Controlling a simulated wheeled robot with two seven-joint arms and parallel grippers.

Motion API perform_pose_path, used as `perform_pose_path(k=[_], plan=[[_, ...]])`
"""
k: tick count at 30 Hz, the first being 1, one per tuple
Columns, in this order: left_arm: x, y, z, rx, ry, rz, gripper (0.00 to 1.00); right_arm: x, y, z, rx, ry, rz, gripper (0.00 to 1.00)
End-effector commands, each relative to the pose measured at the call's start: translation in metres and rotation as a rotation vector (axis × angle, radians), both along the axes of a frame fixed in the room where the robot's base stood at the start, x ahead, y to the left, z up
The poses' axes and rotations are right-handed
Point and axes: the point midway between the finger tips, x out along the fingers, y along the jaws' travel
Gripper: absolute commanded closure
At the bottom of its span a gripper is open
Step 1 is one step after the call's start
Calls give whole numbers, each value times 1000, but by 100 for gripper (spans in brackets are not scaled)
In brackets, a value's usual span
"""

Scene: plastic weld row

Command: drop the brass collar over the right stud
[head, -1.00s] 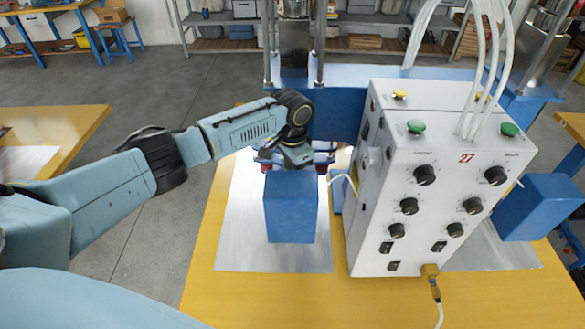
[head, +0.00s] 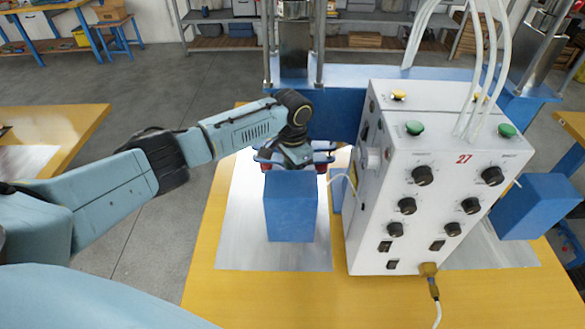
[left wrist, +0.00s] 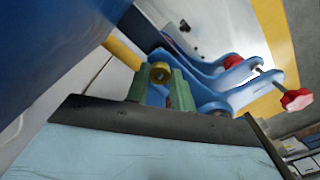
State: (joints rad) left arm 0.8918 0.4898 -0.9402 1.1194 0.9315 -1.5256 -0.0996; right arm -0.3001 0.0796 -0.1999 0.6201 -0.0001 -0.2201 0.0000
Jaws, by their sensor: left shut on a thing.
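The brass collar (left wrist: 160,72) is a small ring between the green fingertips of my left gripper (left wrist: 158,85) in the left wrist view. The gripper is shut on it. A blue fixture (left wrist: 240,94) with red knobs lies just beyond the fingers. In the head view my left gripper (head: 293,160) is over the fixture (head: 325,157), behind a blue block; the collar is hidden there. I cannot make out the right stud in either view. My right gripper is not in view.
The blue block (head: 291,207) stands on a metal sheet (head: 240,235) on the yellow table (head: 205,285). A white control box (head: 430,185) with knobs stands close on the right. Blue machine framing (head: 337,116) rises behind. The sheet left of the block is clear.

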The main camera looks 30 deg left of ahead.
Motion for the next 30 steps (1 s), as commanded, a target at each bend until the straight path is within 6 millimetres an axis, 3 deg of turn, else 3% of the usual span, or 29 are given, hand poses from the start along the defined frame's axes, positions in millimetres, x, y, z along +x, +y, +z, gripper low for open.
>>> perform_pose_path(k=[30], plan=[[-1, 1, -9, 1, 1, 1, 98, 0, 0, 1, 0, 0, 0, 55]])
